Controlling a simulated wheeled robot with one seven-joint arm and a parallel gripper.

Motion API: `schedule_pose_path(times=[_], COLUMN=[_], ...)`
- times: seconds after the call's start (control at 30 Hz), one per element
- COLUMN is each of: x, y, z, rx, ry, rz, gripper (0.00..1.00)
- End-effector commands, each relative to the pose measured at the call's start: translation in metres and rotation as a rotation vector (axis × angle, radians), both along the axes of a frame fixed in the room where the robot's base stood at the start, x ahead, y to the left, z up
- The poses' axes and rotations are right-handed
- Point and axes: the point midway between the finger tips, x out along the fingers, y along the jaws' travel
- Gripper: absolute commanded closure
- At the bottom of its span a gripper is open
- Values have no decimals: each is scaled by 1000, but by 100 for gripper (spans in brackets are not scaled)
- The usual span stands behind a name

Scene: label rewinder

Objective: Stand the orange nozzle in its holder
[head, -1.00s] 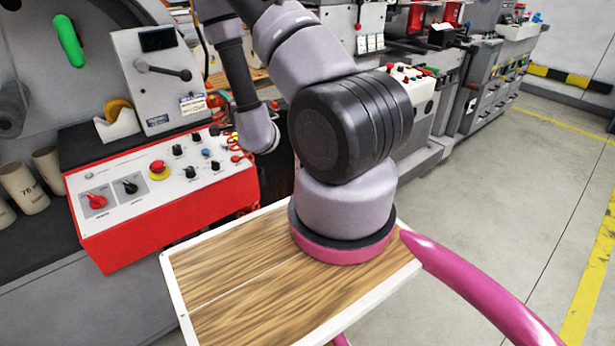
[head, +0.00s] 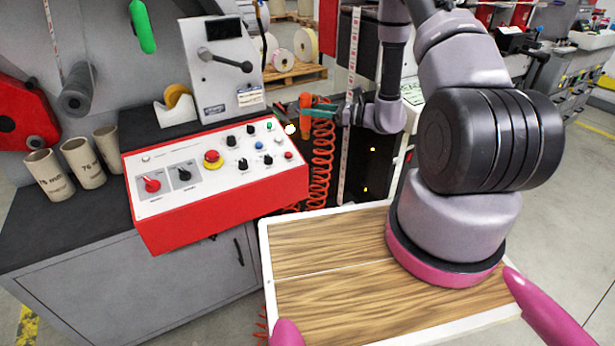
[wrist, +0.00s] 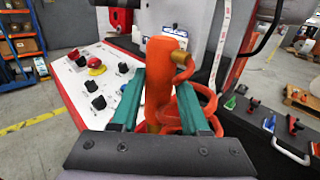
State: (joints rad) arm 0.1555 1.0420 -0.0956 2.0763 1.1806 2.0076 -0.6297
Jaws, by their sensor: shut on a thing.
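The orange nozzle (head: 305,101) is held upright at the end of my arm, beside the right end of the red control box. My gripper (head: 318,110), with teal fingers, is shut on it. In the wrist view the nozzle (wrist: 160,85) stands between the two teal fingers of my gripper (wrist: 165,105), with its top above them. An orange coiled hose (head: 321,165) hangs below the nozzle and loops behind the right finger in the wrist view. I cannot make out the holder in either view.
The red control box (head: 225,207) with knobs and a red stop button stands left of the nozzle. A grey lever unit (head: 222,75) and tape dispenser (head: 176,108) are behind it. Several cardboard cores (head: 82,163) stand at the left.

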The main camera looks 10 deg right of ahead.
Motion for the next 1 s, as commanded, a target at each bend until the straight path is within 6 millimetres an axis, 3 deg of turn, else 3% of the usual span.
schedule_pose_path(times=[0.5, 0.77, 1.0], x=[-2, -1, -1], y=[0, 0, 0], z=[-121, -142, -174], rx=[4, 4, 4], ry=[10, 7, 9], rz=[7, 6, 7], gripper=[100, 100, 100])
